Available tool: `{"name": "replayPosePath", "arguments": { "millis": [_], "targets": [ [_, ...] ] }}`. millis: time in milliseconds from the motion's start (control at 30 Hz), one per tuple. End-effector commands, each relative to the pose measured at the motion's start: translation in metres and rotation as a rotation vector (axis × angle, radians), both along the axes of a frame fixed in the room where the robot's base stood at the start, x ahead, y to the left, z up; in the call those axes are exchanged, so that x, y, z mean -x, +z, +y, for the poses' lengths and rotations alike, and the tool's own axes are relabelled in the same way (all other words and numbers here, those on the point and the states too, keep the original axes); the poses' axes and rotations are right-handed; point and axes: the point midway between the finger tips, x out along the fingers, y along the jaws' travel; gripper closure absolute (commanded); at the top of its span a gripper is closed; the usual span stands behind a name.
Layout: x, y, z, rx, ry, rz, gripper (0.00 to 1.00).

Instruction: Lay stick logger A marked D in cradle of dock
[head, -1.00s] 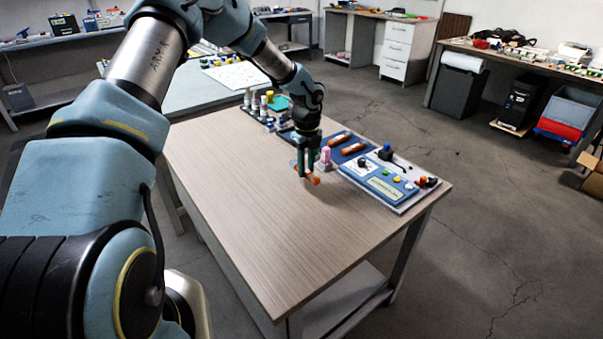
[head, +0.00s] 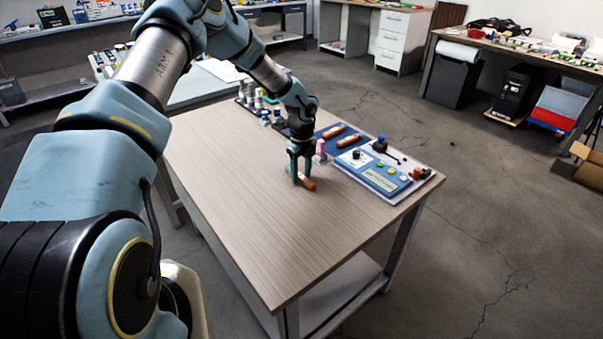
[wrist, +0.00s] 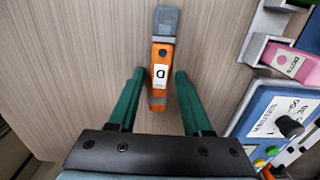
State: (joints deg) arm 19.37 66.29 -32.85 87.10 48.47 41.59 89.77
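The orange stick logger marked D (wrist: 159,72), with a grey end, lies flat on the table. It also shows in the head view (head: 308,184). My gripper (wrist: 158,75) is open, with its two green fingers on either side of the logger and a gap at each side. In the head view my gripper (head: 301,182) is low, close to the tabletop. The blue dock unit (head: 388,179), with a display, knob and coloured buttons, sits to the right. Its edge shows at the right of the wrist view (wrist: 275,115). I cannot make out its cradle clearly.
Two more orange sticks (head: 333,132) lie on a dark blue tray behind. A pink labelled item (wrist: 292,63) stands in a grey holder (wrist: 256,48) close to my gripper's right. Several bottles (head: 258,102) stand at the back left. The table's front (head: 270,235) is clear.

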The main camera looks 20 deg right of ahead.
Motion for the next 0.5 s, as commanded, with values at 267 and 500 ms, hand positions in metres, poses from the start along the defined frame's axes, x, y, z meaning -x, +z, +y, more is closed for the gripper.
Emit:
{"name": "replayPosePath", "arguments": {
  "millis": [267, 500],
  "targets": [
    [0.000, 0.000, 0.000, 0.000, 0.000, 0.000, 0.41],
    [-0.001, 0.018, -0.001, 0.002, -0.001, -0.003, 0.41]
  ]
}}
